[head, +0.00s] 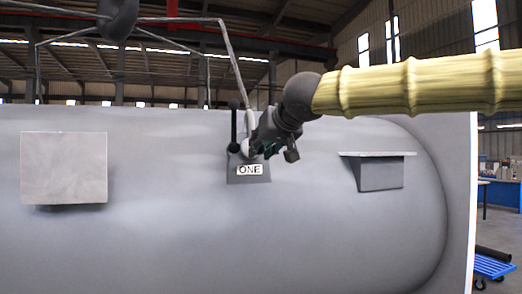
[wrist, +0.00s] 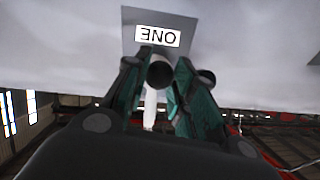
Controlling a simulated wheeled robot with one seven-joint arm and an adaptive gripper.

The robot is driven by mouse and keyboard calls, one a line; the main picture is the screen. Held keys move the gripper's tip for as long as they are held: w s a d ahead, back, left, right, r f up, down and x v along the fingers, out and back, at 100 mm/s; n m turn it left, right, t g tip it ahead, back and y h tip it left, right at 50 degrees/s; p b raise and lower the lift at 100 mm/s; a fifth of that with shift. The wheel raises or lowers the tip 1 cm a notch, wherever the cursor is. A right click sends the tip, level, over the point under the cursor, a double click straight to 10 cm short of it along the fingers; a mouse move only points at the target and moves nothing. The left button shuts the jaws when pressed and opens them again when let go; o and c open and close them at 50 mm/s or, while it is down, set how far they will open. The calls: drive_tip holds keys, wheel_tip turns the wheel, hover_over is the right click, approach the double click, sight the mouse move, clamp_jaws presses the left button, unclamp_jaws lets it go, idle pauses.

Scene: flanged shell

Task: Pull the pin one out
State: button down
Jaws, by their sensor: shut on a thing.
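A grey bracket (head: 247,178) with a white label "ONE" (head: 249,170) stands out from the grey shell (head: 180,200). The label shows upside down in the wrist view (wrist: 158,36). My gripper (head: 259,148) is at the bracket's top, coming from the right. In the wrist view, its green-lined fingers (wrist: 160,80) are closed on either side of the pin, whose dark round end (wrist: 160,73) shows between them. A white rod (wrist: 150,108) runs behind that end. The pin's seat in the bracket is hidden in the head view by my fingers.
A dark upright rod (head: 233,125) stands just left of my gripper. A square pale block (head: 64,168) is on the shell at left, and a bracket with a flat top (head: 380,173) at right. Thin pipes (head: 232,55) hang above. The shell between the brackets is bare.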

drive_tip(key=s+d+b, duration=0.2)
drive_tip(key=s+b, duration=0.1)
drive_tip(key=s, duration=0.3)
drive_tip(key=shift+b, duration=0.35)
idle(0.8)
drive_tip(key=shift+f, duration=0.1)
